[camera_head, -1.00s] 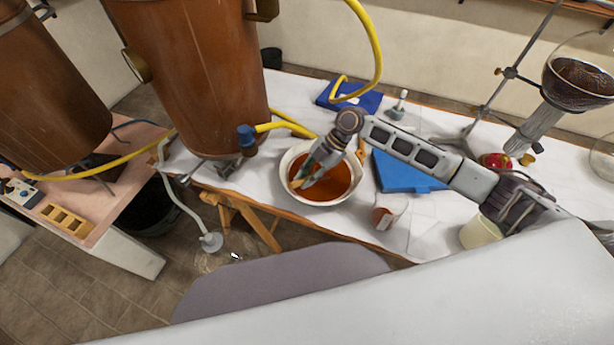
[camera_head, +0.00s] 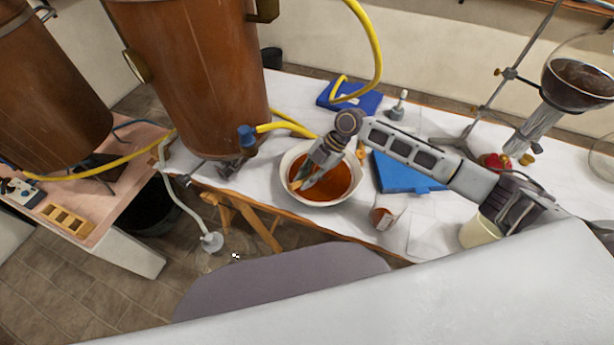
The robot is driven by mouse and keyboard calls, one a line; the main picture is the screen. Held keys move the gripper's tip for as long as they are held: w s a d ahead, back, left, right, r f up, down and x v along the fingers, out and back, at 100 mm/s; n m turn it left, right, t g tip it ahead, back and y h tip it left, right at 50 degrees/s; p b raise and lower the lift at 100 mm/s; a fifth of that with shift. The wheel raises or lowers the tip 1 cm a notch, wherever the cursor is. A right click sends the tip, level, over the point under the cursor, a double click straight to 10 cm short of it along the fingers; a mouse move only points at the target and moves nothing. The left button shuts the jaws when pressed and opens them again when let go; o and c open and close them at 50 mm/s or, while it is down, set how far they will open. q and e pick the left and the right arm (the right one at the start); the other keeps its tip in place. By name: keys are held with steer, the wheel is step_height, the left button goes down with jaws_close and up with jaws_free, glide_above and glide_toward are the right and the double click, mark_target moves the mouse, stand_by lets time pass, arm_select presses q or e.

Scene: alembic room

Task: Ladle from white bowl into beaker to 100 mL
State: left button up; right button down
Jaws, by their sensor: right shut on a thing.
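The white bowl (camera_head: 289,161) stands near the table's front edge and holds orange-brown liquid (camera_head: 334,186). My right gripper (camera_head: 308,178) points down into the bowl, with its fingers over or in the liquid at the left side. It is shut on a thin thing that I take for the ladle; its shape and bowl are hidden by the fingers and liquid. A small clear vessel, seemingly the beaker (camera_head: 382,217), stands to the right near the front edge. Orange-brown shows in it; its level cannot be read. My left gripper is out of view.
A blue flat case (camera_head: 405,174) lies right of the bowl, under my right forearm. A copper vessel (camera_head: 190,75) with a yellow hose (camera_head: 285,127) rises behind left. A cream cup (camera_head: 478,232) stands at the right front.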

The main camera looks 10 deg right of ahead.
steer(key=shift+a, duration=0.15)
steer(key=shift+s+a+h+p, duration=0.1)
steer(key=shift+s+h+p, duration=0.05)
steer(key=shift+h+p, duration=0.2)
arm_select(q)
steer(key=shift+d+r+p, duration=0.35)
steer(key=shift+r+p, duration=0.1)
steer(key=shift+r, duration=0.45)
arm_select(e)
steer(key=shift+s+a+f+t+h, duration=0.15)
steer(key=shift+a+f+t+h, duration=0.05)
steer(key=shift+a+t+h, duration=0.1)
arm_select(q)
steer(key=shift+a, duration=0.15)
arm_select(e)
steer(key=shift+d, duration=0.1)
steer(key=shift+r, duration=0.25)
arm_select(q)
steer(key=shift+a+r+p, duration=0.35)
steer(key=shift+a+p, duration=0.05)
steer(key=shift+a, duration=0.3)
arm_select(e)
steer(key=shift+r, duration=0.2)
steer(key=shift+r+p, duration=0.45)
steer(key=shift+r, duration=0.1)
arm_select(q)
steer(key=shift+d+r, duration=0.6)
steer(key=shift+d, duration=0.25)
arm_select(e)
steer(key=shift+r, duration=0.1)
